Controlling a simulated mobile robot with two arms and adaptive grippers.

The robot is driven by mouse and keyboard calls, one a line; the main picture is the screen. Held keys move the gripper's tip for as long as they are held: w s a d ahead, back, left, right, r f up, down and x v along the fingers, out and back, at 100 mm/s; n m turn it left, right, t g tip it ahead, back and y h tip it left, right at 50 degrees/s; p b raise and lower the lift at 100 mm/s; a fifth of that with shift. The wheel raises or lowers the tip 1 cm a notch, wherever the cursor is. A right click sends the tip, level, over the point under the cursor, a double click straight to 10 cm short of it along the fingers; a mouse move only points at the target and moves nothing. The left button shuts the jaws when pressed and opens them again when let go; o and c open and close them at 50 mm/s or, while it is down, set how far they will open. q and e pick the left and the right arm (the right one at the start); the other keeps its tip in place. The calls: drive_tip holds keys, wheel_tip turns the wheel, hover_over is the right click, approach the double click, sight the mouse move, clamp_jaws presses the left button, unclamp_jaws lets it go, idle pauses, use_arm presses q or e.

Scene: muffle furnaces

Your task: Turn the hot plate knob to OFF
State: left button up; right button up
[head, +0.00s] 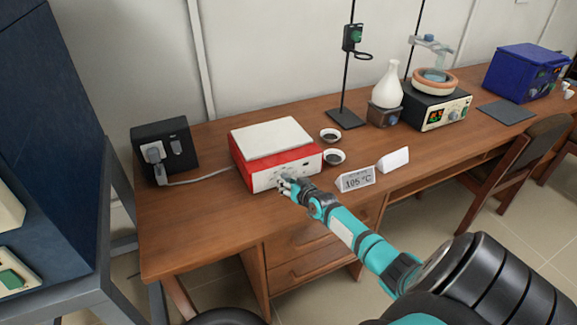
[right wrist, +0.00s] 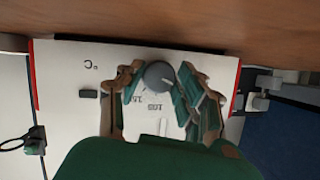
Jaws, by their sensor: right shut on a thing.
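The hot plate (head: 239,157) is a red box with a white top and a white front panel, standing on the wooden table. My right gripper (head: 287,186) is at its front panel. In the right wrist view the round grey knob (right wrist: 158,74) sits between the two fingers of my right gripper (right wrist: 157,88), which is shut on it. Printed numbers show on the panel by the knob. The knob's pointer and exact setting cannot be made out. In the head view the gripper hides the knob. My left gripper is not in view.
A sign reading 105 °C (head: 354,180) and a white blank one (head: 393,160) stand to the right. Two small dark-filled dishes (head: 334,157) sit beside the hot plate. A black socket box (head: 165,148) with a plugged cable stands left. The table's front-left corner (head: 190,235) is clear.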

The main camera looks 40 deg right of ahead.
drive_tip(key=shift+r+n+h+p, duration=0.1)
drive_tip(key=shift+n+h+p, duration=0.6)
drive_tip(key=shift+p, duration=0.5)
drive_tip(key=o, duration=1.1)
drive_tip(key=shift+o, duration=0.2)
drive_tip(key=shift+s+a, duration=0.3)
drive_tip(key=shift+s, duration=0.1)
drive_tip(key=v, duration=1.1)
drive_tip(key=shift+d+r, duration=0.15)
drive_tip(key=shift+r, duration=0.2)
drive_tip(key=shift+f, duration=0.1)
